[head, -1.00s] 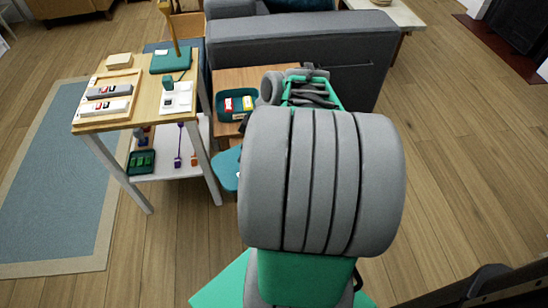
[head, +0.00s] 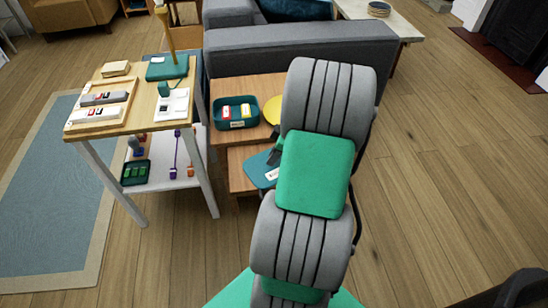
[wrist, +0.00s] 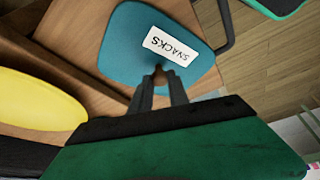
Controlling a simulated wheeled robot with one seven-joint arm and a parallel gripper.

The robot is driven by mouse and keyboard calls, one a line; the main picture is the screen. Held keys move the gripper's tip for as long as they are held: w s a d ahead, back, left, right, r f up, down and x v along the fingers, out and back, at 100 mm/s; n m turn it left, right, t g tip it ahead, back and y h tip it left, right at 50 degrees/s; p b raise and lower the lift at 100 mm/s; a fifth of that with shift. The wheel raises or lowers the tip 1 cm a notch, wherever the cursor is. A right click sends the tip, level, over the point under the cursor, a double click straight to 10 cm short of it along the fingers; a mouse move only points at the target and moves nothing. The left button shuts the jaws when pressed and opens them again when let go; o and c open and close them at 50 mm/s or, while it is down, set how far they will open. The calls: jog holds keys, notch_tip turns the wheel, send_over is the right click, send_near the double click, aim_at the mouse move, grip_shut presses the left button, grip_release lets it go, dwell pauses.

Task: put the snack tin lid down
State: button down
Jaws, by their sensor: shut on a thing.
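The snack tin lid (wrist: 135,50) is a teal rounded plate with a white label reading SNACKS. My gripper (wrist: 160,78) is shut on it near its middle, at a small knob mostly hidden by the fingers. In the head view the lid (head: 257,163) shows left of my arm, over the lower step of a wooden two-level table; my gripper (head: 274,157) is partly hidden by the arm. I cannot tell whether the lid touches the wood. The open teal tin (head: 236,123) stands on the upper level with red and yellow packs inside.
A yellow round thing (head: 271,109) lies on the upper level (head: 255,84), right of the tin; it is also in the wrist view (wrist: 38,100). A work cart (head: 112,125) with blocks and a lamp stands left. A grey sofa (head: 240,50) is behind. Floor in front is open.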

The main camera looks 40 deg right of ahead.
jog(key=c, duration=1.3)
grip_release()
jog(key=shift+o, duration=0.2)
jog(key=p+v, duration=0.4)
jog(key=v, duration=0.8)
jog(key=w+a+r+m+g+h, duration=0.1)
jog(key=w+a+r, duration=0.1)
jog(key=a, duration=0.7)
jog(key=w+a+r+m, duration=0.1)
jog(key=w+a+m, duration=0.1)
jog(key=a, duration=0.6)
jog(key=s+a+m+h, duration=0.1)
jog(key=s+a+m, duration=0.2)
jog(key=a, duration=1)
jog(key=s, duration=0.2)
jog(key=shift+s+r+m+h+b, duration=0.25)
jog(key=shift+s+m+h+b, duration=0.05)
jog(key=shift+s, duration=0.1)
